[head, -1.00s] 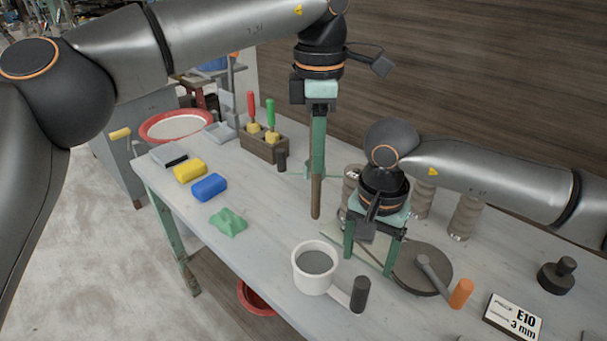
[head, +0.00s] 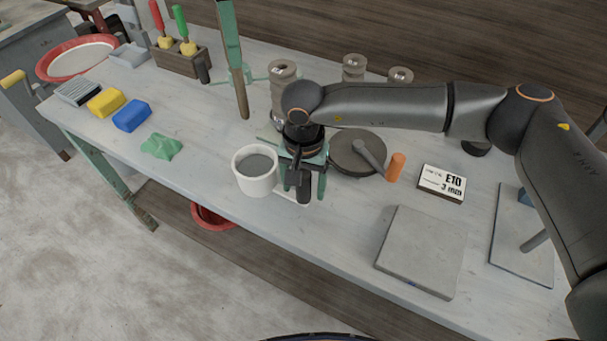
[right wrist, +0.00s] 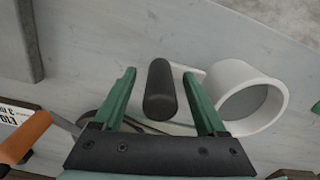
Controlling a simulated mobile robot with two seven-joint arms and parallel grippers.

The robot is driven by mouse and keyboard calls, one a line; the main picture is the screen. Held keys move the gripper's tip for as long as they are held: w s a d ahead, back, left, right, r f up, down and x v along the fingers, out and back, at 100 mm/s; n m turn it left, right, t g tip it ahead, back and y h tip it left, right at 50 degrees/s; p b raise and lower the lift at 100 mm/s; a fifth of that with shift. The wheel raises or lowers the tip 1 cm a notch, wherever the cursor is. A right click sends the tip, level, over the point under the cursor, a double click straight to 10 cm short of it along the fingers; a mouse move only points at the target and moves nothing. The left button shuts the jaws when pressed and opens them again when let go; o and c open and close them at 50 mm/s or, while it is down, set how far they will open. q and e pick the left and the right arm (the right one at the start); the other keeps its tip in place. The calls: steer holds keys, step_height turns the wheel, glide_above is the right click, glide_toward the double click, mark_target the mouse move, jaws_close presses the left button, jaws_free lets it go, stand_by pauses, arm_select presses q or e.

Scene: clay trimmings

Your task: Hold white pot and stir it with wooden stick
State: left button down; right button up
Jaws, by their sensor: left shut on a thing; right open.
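The white pot (head: 254,183) stands upright on the table near its front edge, with grey liquid in it. Its black handle (right wrist: 160,88) points to the right in the head view. My right gripper (head: 306,185) is at this handle. In the right wrist view its green fingers (right wrist: 160,95) are open, one on each side of the handle, with gaps between. My left gripper (head: 236,65) is shut on the wooden stick (head: 241,97) and holds it pointing down, behind the pot in the picture. Most of the left gripper is cut off by the top edge.
Yellow (head: 105,102), blue (head: 131,115) and green (head: 161,146) pieces lie left. A grey slab (head: 420,245) lies front right. Ridged cylinders (head: 354,68) stand behind.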

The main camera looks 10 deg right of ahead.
jaws_close()
stand_by(0.7)
